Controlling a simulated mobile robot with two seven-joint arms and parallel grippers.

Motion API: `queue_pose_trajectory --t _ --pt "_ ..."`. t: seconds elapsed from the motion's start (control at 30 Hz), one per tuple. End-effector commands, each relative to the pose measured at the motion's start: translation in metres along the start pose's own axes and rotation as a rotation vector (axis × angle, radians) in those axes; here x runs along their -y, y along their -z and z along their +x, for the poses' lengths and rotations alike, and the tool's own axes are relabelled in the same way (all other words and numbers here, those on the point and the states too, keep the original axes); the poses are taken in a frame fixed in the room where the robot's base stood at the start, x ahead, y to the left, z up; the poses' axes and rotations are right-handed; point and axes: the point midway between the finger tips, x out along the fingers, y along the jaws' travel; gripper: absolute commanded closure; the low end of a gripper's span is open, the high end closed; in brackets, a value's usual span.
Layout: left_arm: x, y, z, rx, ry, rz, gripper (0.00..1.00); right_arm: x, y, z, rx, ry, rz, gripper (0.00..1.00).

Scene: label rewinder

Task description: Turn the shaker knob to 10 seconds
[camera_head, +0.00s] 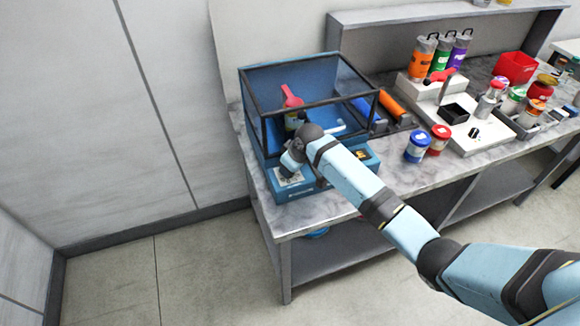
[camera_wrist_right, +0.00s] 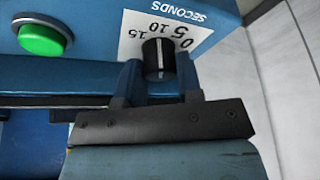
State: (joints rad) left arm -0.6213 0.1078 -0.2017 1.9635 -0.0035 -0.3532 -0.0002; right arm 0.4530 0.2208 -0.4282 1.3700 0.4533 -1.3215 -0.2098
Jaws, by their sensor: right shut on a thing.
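The blue shaker (camera_head: 348,155) with a black-framed open box stands at the left end of the bench. Its black knob (camera_wrist_right: 158,62) shows in the right wrist view, on a white dial label (camera_wrist_right: 197,37) reading SECONDS with 0, 5, 10 and 15, seen upside down. My right gripper (camera_wrist_right: 160,78) is shut on the knob, one finger on each side. A faint pale line shows on the knob, but I cannot tell which number it points to. In the head view my right arm's wrist hides the knob. My left gripper is in neither view.
A green button (camera_wrist_right: 42,40) sits beside the dial. Blue-lidded (camera_head: 417,146) and red-lidded (camera_head: 438,139) jars stand to the right on the marble bench (camera_head: 340,205). The floor at left is clear.

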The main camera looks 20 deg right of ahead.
Motion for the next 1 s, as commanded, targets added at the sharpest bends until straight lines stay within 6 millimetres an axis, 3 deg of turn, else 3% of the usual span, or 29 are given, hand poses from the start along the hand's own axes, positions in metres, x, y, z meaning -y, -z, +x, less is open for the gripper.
queue_pose_trajectory --t 0.47,0.5,0.83,1.0 --pt "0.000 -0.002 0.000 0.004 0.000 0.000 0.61 0.000 0.000 0.000 0.001 0.004 -0.010 0.90" --pt "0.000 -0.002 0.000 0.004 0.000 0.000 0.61 0.000 0.000 0.000 0.001 0.004 -0.010 0.57" --pt "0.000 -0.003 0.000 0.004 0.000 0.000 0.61 0.000 0.000 -0.002 0.000 0.004 -0.010 0.56" --pt "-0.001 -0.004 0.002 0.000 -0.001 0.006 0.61 -0.001 0.000 -0.021 -0.003 0.002 -0.011 0.56"
